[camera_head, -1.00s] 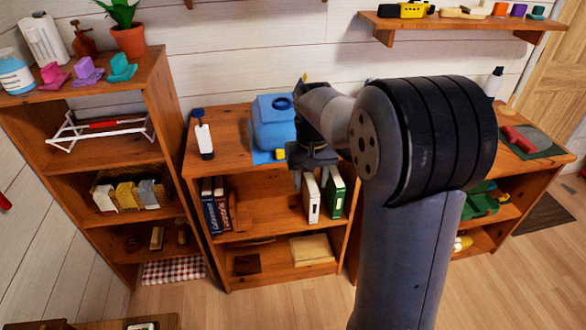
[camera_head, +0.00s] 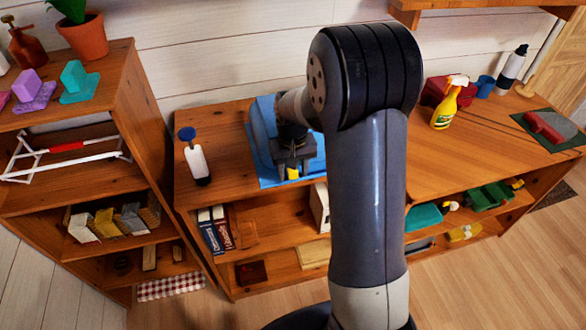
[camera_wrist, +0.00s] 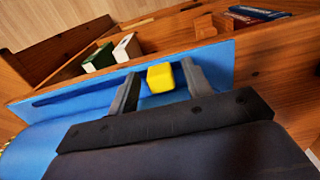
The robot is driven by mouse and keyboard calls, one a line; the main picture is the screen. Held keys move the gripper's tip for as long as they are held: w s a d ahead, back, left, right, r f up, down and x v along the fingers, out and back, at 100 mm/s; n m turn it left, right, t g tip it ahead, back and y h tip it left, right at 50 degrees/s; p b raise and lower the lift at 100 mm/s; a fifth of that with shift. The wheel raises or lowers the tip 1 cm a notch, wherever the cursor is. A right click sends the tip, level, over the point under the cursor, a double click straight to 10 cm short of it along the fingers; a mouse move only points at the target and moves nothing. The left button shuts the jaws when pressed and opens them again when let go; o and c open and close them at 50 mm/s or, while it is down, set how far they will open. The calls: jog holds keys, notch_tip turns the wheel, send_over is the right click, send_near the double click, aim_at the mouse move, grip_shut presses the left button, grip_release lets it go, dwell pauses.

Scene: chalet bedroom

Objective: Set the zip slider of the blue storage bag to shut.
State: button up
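The blue storage bag (camera_head: 262,145) lies on top of the middle wooden shelf, partly hidden by my arm. Its yellow zip slider (camera_head: 293,174) shows at the bag's front edge, just below my gripper (camera_head: 294,163). In the wrist view the yellow slider (camera_wrist: 161,78) sits between the two fingers of my gripper (camera_wrist: 160,88). The fingers are apart, one on each side of it. A gap shows on the left; whether the right finger touches it I cannot tell. A dark zip line (camera_wrist: 75,94) runs along the blue bag (camera_wrist: 28,150) to the left of the slider.
A white bottle with a blue top (camera_head: 196,160) stands left of the bag. A yellow spray bottle (camera_head: 447,105), a red item (camera_head: 437,91) and a dark-topped bottle (camera_head: 512,70) stand right of my arm. A taller shelf (camera_head: 135,85) is at the left.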

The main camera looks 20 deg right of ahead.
grip_shut()
dwell(0.3)
jog(key=d, duration=2)
jog(key=shift+d, duration=0.2)
grip_release()
notch_tip(320, 180, up, 11)
jog(key=shift+f+b, duration=0.1)
jog(key=shift+b, duration=0.6)
